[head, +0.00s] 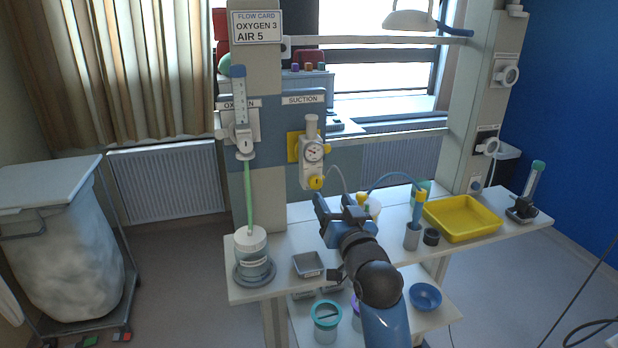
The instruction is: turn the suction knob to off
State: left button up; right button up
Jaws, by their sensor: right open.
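The suction regulator (311,168) hangs on the post below the SUCTION sign (303,99). It has a round gauge (313,151) and, at its lower end, a yellow knob (316,183). The knob's setting is too small to read. My right gripper (340,202) is open and empty, with its fingers pointing up and away. In the picture it is just below and right of the yellow knob, apart from it. My left gripper is not in view.
An oxygen flowmeter (241,115) with a green tube (249,195) leads to a humidifier bottle (252,255) at left. A grey tray (308,264), grey cup (412,236) and yellow tray (462,217) stand on the shelf. A clear tube curves from the regulator, right of my gripper.

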aim_at(316, 185)
jog(key=shift+g, duration=0.5)
jog(key=w+a, duration=0.1)
jog(key=w, duration=0.1)
jog(key=w+f+p, duration=0.1)
jog(key=w, duration=0.2)
jog(key=w+a+f+p, duration=0.1)
jog(key=w, duration=0.2)
jog(key=shift+a, duration=0.35)
jog(key=shift+p+x, duration=0.45)
jog(key=shift+x, duration=0.5)
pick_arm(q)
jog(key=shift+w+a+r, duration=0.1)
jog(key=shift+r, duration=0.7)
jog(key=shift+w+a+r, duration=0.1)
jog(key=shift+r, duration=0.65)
pick_arm(e)
jog(key=shift+w+a+f, duration=0.1)
jog(key=shift+w+a, duration=0.05)
jog(key=shift+w, duration=0.4)
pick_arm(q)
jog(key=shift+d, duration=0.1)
pick_arm(e)
jog(key=shift+s, duration=0.1)
jog(key=shift+c, duration=1.2)
jog(key=c, duration=0.8)
